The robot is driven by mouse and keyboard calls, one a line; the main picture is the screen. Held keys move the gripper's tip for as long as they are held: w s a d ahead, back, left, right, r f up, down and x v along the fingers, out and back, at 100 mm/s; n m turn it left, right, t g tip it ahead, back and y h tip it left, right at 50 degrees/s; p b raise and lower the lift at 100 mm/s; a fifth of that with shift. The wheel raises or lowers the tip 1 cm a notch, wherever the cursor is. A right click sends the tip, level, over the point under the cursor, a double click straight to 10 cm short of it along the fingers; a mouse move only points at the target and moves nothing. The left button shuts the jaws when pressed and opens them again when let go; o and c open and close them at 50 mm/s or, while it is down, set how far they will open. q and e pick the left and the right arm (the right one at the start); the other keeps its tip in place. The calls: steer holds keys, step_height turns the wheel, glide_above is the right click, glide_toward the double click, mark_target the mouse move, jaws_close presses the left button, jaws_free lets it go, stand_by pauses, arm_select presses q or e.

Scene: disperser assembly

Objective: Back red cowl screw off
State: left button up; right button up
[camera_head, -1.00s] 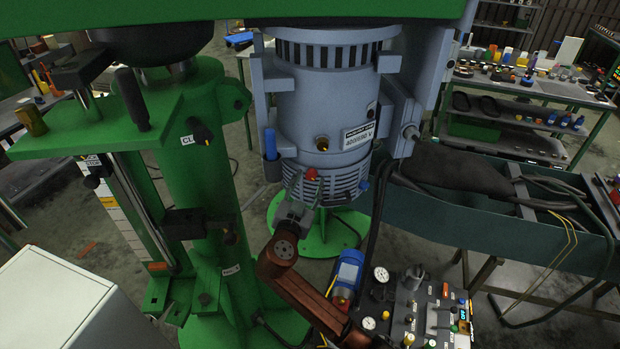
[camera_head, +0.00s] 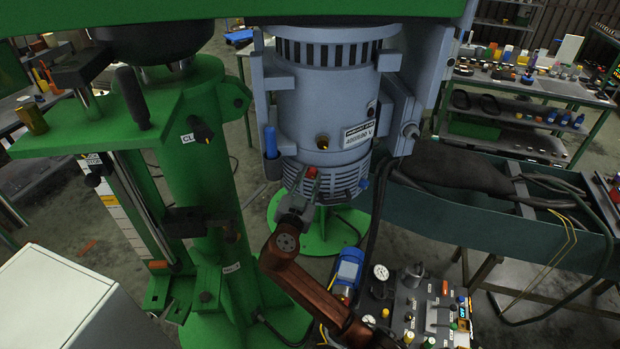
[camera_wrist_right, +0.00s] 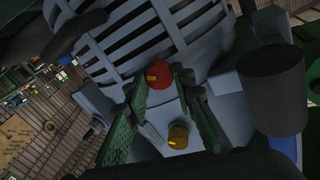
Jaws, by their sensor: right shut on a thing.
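The red cowl screw (camera_head: 311,173) sits at the slotted cowl (camera_head: 342,185) on the lower end of the grey motor. I cannot tell whether the screw is still seated in the cowl. A brass-yellow screw (camera_wrist_right: 178,136) shows lower between the fingers. My left gripper is not in view.
A blue screw (camera_head: 363,184) is on the right of the cowl. The green column (camera_head: 200,190) stands to the left. A control panel (camera_head: 425,310) with gauges and a blue cylinder (camera_head: 348,268) are close to my right forearm. A dark green trough (camera_head: 480,215) stands at right.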

steer(key=shift+n, duration=0.4)
jaws_close()
steer(key=n, duration=0.3)
steer(key=shift+n, duration=0.3)
steer(key=n+p, duration=0.1)
steer(key=n, duration=0.1)
steer(key=shift+a+r+n, duration=0.1)
steer(key=shift+r+n, duration=0.05)
steer(key=shift+n, duration=0.25)
steer(key=n+p, duration=0.1)
steer(key=n, duration=0.1)
steer(key=shift+n, duration=0.4)
steer(key=n+p, duration=0.3)
steer(key=n, duration=0.2)
steer(key=shift+a+r, duration=0.1)
steer(key=n+p, duration=0.2)
steer(key=n, duration=0.1)
steer(key=shift+n, duration=0.4)
steer(key=shift+n+p, duration=1)
steer(key=shift+n, duration=0.5)
